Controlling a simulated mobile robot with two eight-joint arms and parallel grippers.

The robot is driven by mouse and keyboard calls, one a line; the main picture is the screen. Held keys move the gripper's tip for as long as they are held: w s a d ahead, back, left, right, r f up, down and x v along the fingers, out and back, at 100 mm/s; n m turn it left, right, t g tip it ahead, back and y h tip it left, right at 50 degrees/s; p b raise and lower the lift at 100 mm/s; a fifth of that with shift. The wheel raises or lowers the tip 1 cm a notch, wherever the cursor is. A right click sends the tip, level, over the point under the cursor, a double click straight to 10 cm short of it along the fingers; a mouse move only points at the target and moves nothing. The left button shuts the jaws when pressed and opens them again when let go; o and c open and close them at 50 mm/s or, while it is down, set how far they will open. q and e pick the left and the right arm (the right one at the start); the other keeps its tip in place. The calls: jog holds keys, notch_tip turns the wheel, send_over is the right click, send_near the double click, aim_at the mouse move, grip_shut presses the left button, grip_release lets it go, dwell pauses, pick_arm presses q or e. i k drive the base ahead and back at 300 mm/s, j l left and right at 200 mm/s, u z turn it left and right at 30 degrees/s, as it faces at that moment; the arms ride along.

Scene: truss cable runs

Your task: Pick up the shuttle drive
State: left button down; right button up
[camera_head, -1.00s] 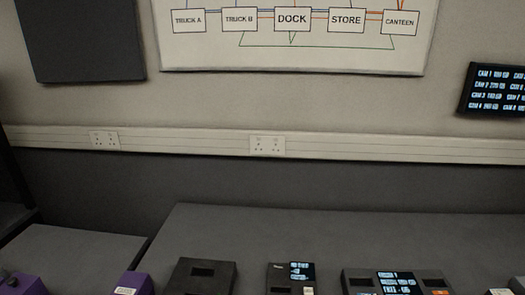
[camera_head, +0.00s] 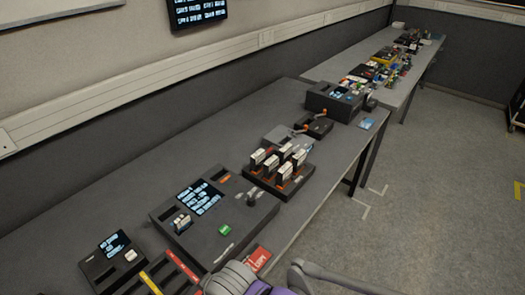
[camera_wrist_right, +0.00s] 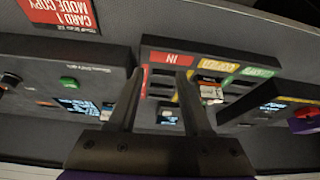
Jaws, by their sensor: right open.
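No item is readably labelled as the shuttle drive, so I cannot tell which it is. Several upright white-and-dark cartridges (camera_head: 272,163) stand in a black rack (camera_head: 262,183) in the head view. My right gripper (camera_wrist_right: 161,75) is open and empty in the right wrist view. Its fingers point at a dark tray (camera_wrist_right: 168,42) with a red IN label and yellow and green labels. A small white-and-orange card (camera_wrist_right: 210,91) sits in that tray, just right of the right-hand finger. The tray also shows in the head view (camera_head: 165,272). My left gripper is out of view.
A console (camera_head: 213,237) with a screen and green button stands between tray and rack. A small screen device (camera_head: 112,257) is at left. A red card (camera_head: 257,257) lies at the bench's front. Dark boxes (camera_head: 335,98) and a cluttered second bench stand farther away. Bare bench lies behind.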

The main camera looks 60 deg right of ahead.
aim_at(284, 155)
jog(key=z, duration=2.1)
jog(key=i+l, duration=0.4)
jog(key=i+l+u, duration=0.2)
jog(key=i+l, duration=0.2)
jog(key=i+l+u, duration=0.25)
jog(key=u, duration=0.45)
jog(key=l+u, duration=0.15)
jog(key=u, duration=0.3)
jog(key=l+u, duration=0.15)
jog(key=u, duration=0.3)
jog(key=i, duration=0.05)
